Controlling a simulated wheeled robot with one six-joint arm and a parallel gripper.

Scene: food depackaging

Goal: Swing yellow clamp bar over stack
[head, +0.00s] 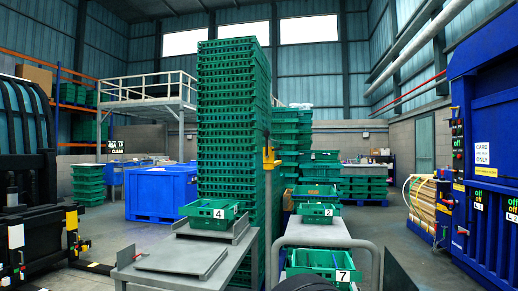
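A tall stack of green crates (228,105) stands in the middle of the head view, rising close to the high windows. A yellow piece (269,158), which looks like the clamp bar, sits on an upright post at the stack's right front edge. It is small in view, and I cannot tell whether it touches the stack. It is not seen lying across the stack's front or top. My gripper is not in view.
Crate 4 (208,213) rests on a grey metal bench (183,258) before the stack. Crates 2 (318,213) and 7 (322,262) stand to the right by a curved rail (372,247).

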